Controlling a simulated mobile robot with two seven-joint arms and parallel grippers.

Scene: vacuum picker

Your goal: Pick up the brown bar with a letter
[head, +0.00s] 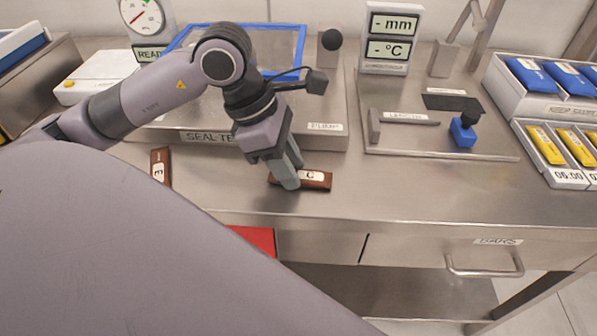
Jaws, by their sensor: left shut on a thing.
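A brown bar with a white label marked C (317,179) lies on the steel bench near its front edge. My left gripper (288,178) reaches down over the left part of this bar and is shut on it. The fingers hide part of the bar, and I cannot tell whether it is lifted off the bench. My right gripper is not in view.
Behind the gripper is a seal test station (335,137) with a blue frame (303,45). To the right are a flat plate (440,155) with a blue-handled tool (463,133) and trays of blue and yellow packs (500,75). Bench front right of the bar is clear.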

